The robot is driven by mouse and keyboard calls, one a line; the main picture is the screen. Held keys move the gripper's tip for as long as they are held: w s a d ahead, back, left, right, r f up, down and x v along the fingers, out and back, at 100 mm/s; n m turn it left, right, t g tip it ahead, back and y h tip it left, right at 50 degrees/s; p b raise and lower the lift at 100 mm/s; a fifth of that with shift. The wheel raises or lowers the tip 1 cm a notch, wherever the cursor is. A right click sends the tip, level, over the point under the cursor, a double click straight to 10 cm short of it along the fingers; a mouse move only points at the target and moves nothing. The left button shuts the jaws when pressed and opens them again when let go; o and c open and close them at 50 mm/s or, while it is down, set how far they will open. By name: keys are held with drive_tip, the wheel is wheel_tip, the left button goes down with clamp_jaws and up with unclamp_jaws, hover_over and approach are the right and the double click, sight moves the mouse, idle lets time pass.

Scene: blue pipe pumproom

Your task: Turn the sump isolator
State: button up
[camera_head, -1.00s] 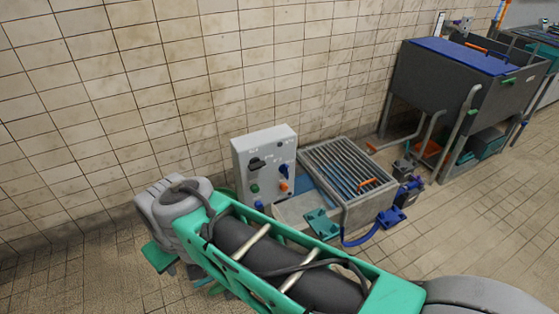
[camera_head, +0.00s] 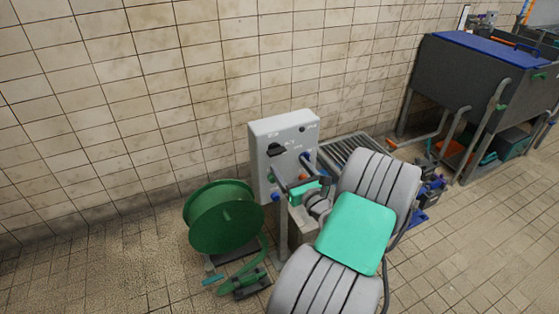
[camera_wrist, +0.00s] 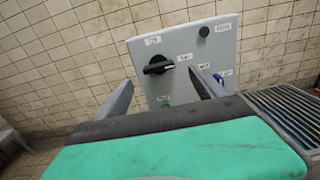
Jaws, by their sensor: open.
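A grey control box (camera_head: 262,130) stands on a post by the tiled wall. A black rotary switch (camera_head: 276,149) is on its front face; its handle lies roughly level in the wrist view (camera_wrist: 158,65). The small labels are too blurred to read surely, so I cannot tell which control is the sump isolator. A blue switch (camera_wrist: 219,79) is lower right, partly hidden by a finger. My gripper (camera_head: 289,161) is in front of the box, its two fingers apart and pointing at the face. In the wrist view my gripper (camera_wrist: 162,78) frames the black switch from below, with nothing held.
A round black knob (camera_wrist: 208,31) is at the panel's upper right. A green hose reel (camera_head: 223,217) stands left of the box. A slatted grate (camera_head: 350,147) lies to its right, and a dark sink unit (camera_head: 455,78) stands further right. Floor at lower left is clear.

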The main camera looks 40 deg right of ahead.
sight(279, 154)
drive_tip(key=x, duration=0.7)
drive_tip(key=shift+w+a+r, duration=0.1)
drive_tip(key=shift+w, duration=0.25)
drive_tip(key=shift+c, duration=0.3)
drive_tip(key=c, duration=1.3)
